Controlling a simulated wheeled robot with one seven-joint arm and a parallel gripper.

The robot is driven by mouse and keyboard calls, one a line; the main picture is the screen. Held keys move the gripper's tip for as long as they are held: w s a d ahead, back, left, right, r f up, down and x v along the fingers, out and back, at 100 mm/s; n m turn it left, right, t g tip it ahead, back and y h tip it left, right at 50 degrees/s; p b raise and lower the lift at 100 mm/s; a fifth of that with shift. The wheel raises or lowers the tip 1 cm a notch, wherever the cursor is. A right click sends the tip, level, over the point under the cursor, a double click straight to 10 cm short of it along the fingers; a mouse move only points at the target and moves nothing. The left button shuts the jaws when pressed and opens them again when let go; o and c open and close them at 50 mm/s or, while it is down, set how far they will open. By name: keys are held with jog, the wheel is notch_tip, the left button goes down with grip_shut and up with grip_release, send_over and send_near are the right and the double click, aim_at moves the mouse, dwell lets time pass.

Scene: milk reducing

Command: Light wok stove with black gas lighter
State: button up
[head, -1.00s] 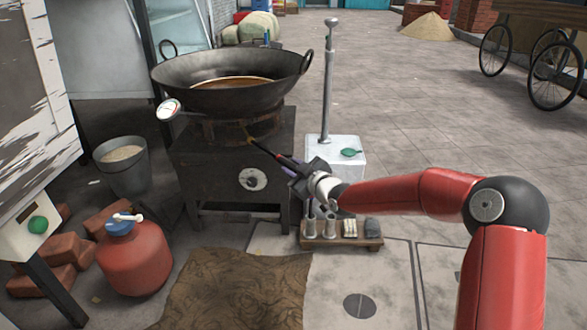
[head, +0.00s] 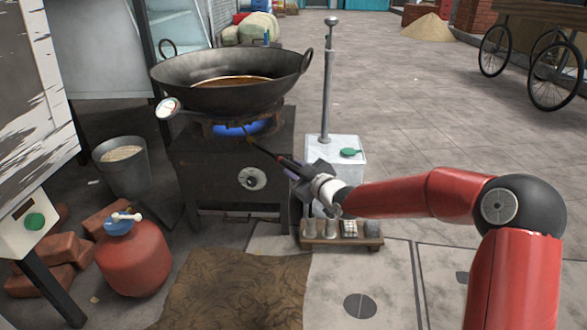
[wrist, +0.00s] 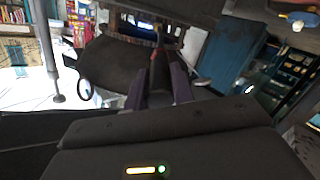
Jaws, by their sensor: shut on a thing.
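The black gas lighter (head: 268,150) is in my gripper (head: 298,172), which is shut on it in the head view. The lighter points up and left, its tip near the right side of the burner under the wok. In the wrist view the lighter (wrist: 157,68) sticks out between the fingers of my gripper (wrist: 158,85). The wok stove (head: 215,180) is a dark metal box with a round knob on its front. A blue flame (head: 240,128) burns under the wok. The large black wok (head: 220,95) holds brown liquid, and a dial thermometer (head: 167,108) hangs at its left rim.
A red gas cylinder (head: 137,262) with a blue top stands front left, beside bricks (head: 45,257) and a bucket (head: 124,178). A white box with a metal post (head: 327,85) stands right of the stove. A small wooden rack (head: 340,240) sits below my gripper.

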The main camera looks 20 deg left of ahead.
jog(key=s+d, duration=0.5)
jog(key=s, duration=0.1)
dwell(0.4)
jog(key=shift+s, duration=0.1)
